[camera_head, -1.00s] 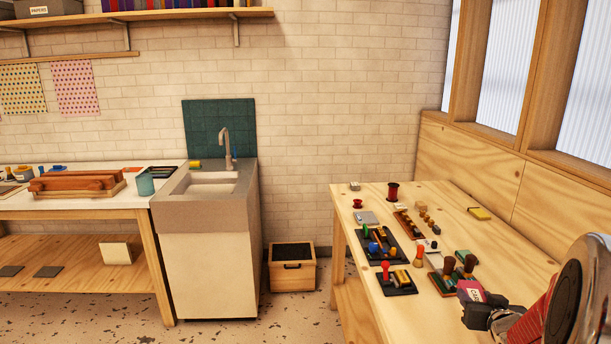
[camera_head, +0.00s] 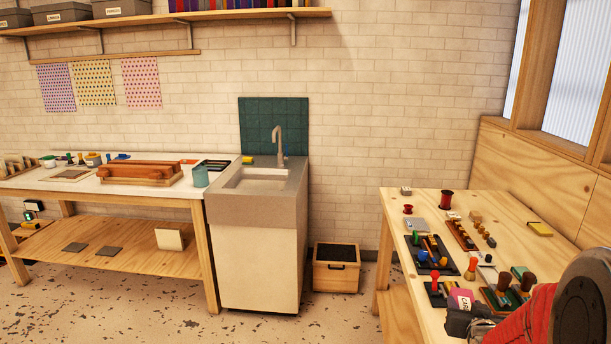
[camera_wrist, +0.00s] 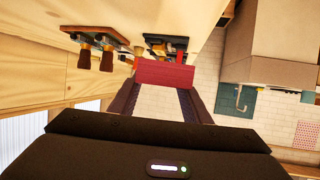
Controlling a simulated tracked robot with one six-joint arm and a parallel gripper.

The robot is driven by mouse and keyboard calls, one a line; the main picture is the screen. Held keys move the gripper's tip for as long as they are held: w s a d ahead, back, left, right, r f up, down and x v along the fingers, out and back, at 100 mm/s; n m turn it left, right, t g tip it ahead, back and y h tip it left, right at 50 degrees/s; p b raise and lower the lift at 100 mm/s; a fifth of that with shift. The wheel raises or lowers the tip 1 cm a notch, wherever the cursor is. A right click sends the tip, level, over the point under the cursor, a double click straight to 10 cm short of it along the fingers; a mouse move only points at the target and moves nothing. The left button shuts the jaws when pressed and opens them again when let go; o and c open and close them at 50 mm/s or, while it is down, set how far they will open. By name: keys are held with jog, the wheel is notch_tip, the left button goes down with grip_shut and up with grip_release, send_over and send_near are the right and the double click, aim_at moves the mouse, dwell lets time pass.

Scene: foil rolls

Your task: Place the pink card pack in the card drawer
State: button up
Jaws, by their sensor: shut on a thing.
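The pink card pack (camera_head: 461,298) has a white label and is in my gripper (camera_head: 468,318) at the lower right of the head view, in front of the right-hand table. In the wrist view the pack (camera_wrist: 165,74) shows as a dark pink-red block between the fingertips of my gripper (camera_wrist: 165,84), which is shut on it. My arm hides part of the table's near end in the head view. I cannot make out a card drawer in either view.
The right-hand wooden table (camera_head: 430,218) holds stamps, spools and small trays. A sink unit (camera_head: 256,240) stands mid-view. A wooden box (camera_head: 336,279) is on the floor beside it. A long white-topped bench (camera_head: 80,186) is at the left. The speckled floor in front is clear.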

jog(key=w+a+n+y, duration=0.2)
jog(key=a, duration=1)
jog(key=w+a+f+n+y, duration=0.1)
jog(key=w+a+y, duration=0.1)
jog(key=a, duration=1.1)
jog(key=shift+w+f+n+t, duration=0.3)
jog(key=shift+w+n+t, duration=0.05)
jog(key=shift+n+t, duration=0.05)
jog(key=s+f, duration=0.5)
jog(key=f, duration=0.1)
jog(key=shift+f, duration=0.15)
